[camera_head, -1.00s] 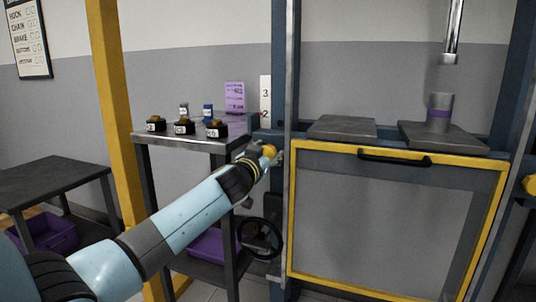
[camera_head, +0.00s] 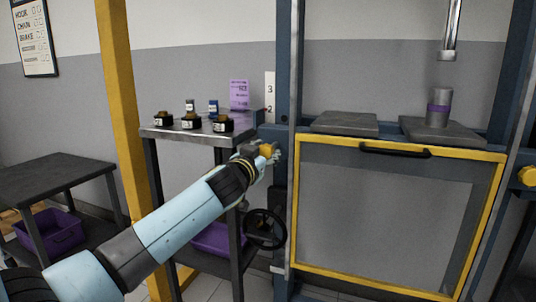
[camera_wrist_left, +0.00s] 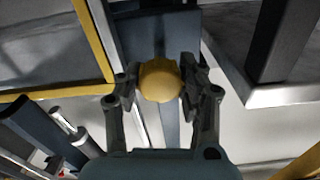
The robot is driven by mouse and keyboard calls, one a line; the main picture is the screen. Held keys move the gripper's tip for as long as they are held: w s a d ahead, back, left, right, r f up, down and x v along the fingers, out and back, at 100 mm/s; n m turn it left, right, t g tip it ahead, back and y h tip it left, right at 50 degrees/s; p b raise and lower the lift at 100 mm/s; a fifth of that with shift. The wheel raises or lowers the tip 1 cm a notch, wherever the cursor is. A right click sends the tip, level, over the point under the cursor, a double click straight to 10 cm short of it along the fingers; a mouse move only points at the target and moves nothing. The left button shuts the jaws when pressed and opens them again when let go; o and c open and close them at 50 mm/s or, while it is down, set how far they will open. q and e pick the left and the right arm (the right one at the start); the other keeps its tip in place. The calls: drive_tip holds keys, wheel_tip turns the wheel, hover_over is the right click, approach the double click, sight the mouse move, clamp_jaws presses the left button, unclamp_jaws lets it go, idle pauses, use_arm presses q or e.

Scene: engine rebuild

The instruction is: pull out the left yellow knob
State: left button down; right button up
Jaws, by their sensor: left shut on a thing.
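The left yellow knob (camera_wrist_left: 160,80) sits between the two fingers of my left gripper (camera_wrist_left: 161,84) in the left wrist view, with a finger against each side. In the head view the left gripper (camera_head: 268,156) is at the left post of the blue press frame, and the knob (camera_head: 267,150) shows partly between its fingers. The gripper is shut on the knob. A second yellow knob (camera_head: 528,176) is on the right post at the right edge of the head view. My right gripper is not in view.
A yellow-framed clear guard (camera_head: 396,220) with a black handle (camera_head: 395,152) covers the press front. A dark handwheel (camera_head: 265,230) is below the left gripper. A grey cart (camera_head: 190,140) with small parts stands to the left, close to my arm.

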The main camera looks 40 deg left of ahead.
use_arm(q)
drive_tip(key=shift+s+f, duration=0.1)
drive_tip(key=shift+f, duration=0.05)
drive_tip(key=c, duration=1.1)
unclamp_jaws()
drive_tip(key=shift+o, duration=0.2)
drive_tip(key=shift+s, duration=0.15)
drive_tip(key=v, duration=1.2)
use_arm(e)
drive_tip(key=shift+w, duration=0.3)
